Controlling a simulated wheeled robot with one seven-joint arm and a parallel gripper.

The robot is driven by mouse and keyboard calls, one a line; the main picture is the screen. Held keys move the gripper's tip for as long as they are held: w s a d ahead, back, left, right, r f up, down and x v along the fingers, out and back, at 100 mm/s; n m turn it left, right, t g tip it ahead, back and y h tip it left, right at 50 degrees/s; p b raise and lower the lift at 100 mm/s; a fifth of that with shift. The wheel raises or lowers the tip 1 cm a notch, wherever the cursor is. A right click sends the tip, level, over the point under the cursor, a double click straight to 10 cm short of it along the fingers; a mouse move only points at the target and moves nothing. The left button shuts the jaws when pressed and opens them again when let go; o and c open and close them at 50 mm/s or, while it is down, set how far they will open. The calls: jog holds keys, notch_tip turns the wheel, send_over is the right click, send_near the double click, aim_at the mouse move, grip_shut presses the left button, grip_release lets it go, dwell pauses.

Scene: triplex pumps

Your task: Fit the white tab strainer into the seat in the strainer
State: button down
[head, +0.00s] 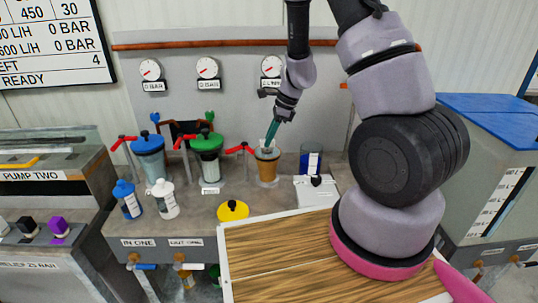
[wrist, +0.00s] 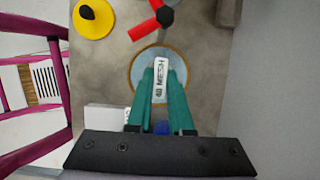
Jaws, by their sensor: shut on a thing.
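My gripper (head: 272,133) has teal fingers and is shut on the white tab strainer (wrist: 160,80), whose tab reads "48 MESH" in the wrist view. The tab stands between the fingertips (wrist: 160,85). In the head view the fingers reach down to the open top of the amber strainer bowl (head: 267,168), which is the third vessel in the row. In the wrist view the round bowl rim (wrist: 134,72) lies around and below the tab. The lower part of the strainer and the seat are hidden, so I cannot tell how deep it sits.
A red valve handle (head: 241,149) is close left of the bowl. Blue-lidded (head: 149,158) and green-lidded (head: 207,155) vessels stand further left. A dark blue cup (head: 310,160) and a white box (head: 316,190) stand to the right. A yellow lid (head: 233,210) lies in front. Gauges hang behind.

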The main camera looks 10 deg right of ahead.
jog(key=shift+f, duration=3.05)
jog(key=c, duration=0.8)
grip_release()
jog(key=shift+f, duration=0.1)
jog(key=w+d+v, duration=0.1)
jog(key=v, duration=1)
notch_tip(320, 180, up, 18)
jog(key=n+t, duration=0.2)
jog(key=n, duration=0.5)
send_over(269, 153)
jog(key=s+d, duration=0.3)
jog(key=s, duration=0.2)
jog(key=shift+s+d+r+n+t+h, duration=0.45)
jog(key=shift+s+r+n+t, duration=0.3)
jog(key=shift+s+r+n, duration=1.15)
jog(key=shift+s+d+r+n+t+h, duration=0.5)
jog(key=shift+s+r+n, duration=0.65)
jog(key=shift+s+r, duration=1.45)
jog(key=shift+s+d+r+n+t+h, duration=0.35)
jog(key=shift+s+r+n+t, duration=0.6)
jog(key=shift+s+r+n, duration=1.2)
